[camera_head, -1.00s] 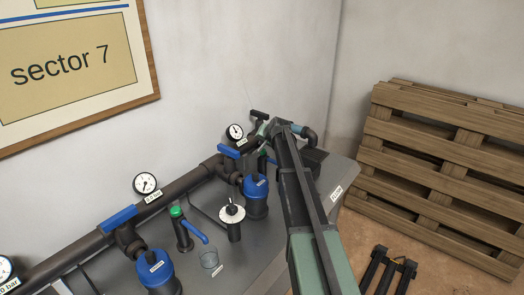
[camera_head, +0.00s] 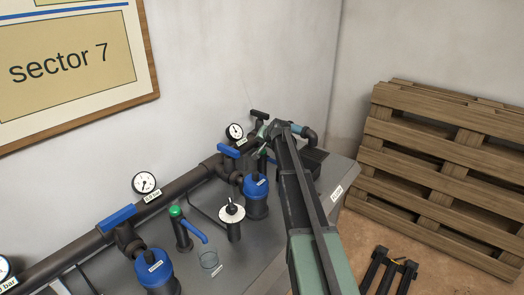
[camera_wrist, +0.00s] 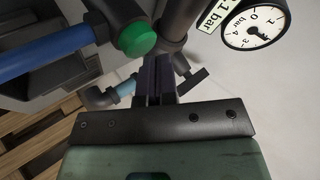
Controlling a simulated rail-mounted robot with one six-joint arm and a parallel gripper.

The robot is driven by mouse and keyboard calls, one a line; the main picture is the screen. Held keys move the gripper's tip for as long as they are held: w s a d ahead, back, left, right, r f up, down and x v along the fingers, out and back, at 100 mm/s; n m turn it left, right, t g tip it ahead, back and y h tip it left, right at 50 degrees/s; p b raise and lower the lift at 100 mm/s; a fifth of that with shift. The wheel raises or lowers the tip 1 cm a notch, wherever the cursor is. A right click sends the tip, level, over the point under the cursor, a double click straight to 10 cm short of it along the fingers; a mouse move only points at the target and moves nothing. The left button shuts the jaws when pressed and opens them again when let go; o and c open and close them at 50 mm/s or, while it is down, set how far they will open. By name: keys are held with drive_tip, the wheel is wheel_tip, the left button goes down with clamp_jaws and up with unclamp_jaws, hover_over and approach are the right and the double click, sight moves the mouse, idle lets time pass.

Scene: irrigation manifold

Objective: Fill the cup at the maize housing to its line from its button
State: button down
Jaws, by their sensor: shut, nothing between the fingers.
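In the wrist view my gripper (camera_wrist: 156,72) is shut and empty, its dark fingers just beside a green button (camera_wrist: 137,38) on a dark fitting. I cannot tell whether they touch it. In the head view my forearm reaches to the right end of the pipe and hides most of that spot. Two blue housings stand on the bench, one at left (camera_head: 154,268) and one at right (camera_head: 256,190). Their labels are too small to read.
A dark pipe (camera_head: 80,247) runs along the bench with blue valve handles and round gauges (camera_head: 144,183). Wooden pallets (camera_head: 445,165) lean at right. The bench (camera_head: 240,268) is bare right of the cup.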

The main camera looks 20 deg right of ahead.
drive_tip(key=shift+f+b, duration=0.45)
drive_tip(key=shift+f, duration=0.05)
drive_tip(key=shift+r, duration=0.1)
idle(0.5)
drive_tip(key=shift+r+p, duration=0.9)
drive_tip(key=shift+p, duration=0.1)
wheel_tip(320, 180, up, 5)
drive_tip(key=p, duration=0.5)
drive_tip(key=shift+r, duration=0.1)
idle(1.9)
wheel_tip(320, 180, up, 4)
drive_tip(key=p, duration=0.4)
wheel_tip(320, 180, down, 9)
drive_tip(key=b, duration=0.9)
idle(1.2)
